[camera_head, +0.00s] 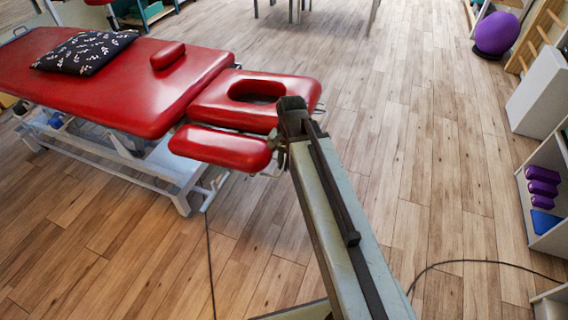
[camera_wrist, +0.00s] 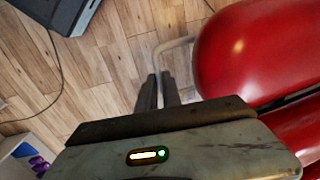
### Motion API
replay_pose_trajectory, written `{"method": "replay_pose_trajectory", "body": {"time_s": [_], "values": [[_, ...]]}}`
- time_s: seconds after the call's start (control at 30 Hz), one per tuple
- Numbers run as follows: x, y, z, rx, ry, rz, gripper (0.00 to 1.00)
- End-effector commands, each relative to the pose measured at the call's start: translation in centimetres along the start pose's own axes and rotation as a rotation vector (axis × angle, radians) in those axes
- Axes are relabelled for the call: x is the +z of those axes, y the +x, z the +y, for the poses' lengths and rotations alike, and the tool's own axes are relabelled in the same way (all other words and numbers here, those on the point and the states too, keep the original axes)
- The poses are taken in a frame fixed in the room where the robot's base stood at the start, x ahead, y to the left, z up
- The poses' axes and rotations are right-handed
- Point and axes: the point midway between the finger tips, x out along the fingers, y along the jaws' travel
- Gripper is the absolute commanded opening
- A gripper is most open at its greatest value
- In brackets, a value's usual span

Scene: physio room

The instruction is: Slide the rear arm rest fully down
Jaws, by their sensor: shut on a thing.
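The red padded treatment table has two arm rest pads. The near arm rest (camera_head: 220,148) hangs beside and below the headrest with the face hole (camera_head: 208,100). The other arm rest (camera_head: 168,55) shows at the table's far side, higher up; I cannot tell which the task calls rear. My gripper (camera_head: 281,143) is at the right end of the near arm rest, partly hidden by my arm. In the wrist view my fingers (camera_wrist: 158,90) are shut at the end of a bent pale metal bar (camera_wrist: 166,47), beside a large red pad (camera_wrist: 243,50).
A black patterned pillow (camera_head: 84,52) lies on the red table top (camera_head: 130,85). A white table frame (camera_head: 165,168) stands below. Shelves with purple blocks (camera_head: 542,181) and a purple ball (camera_head: 496,34) are at right. A cable (camera_head: 470,262) crosses otherwise clear wooden floor.

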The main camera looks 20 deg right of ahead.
Motion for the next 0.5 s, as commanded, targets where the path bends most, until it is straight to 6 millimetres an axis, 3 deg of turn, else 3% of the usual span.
{"method": "replay_pose_trajectory", "body": {"time_s": [0.03,0.2,0.4,0.5], "values": [[0.1,2.5,0.5,0.006,0.0,-0.005,0.0],[-0.2,6.9,1.1,0.006,0.0,-0.005,0.0],[-0.6,10.9,1.6,0.006,0.0,-0.005,0.0],[-0.6,11.7,1.7,0.006,0.0,-0.006,0.0]]}}
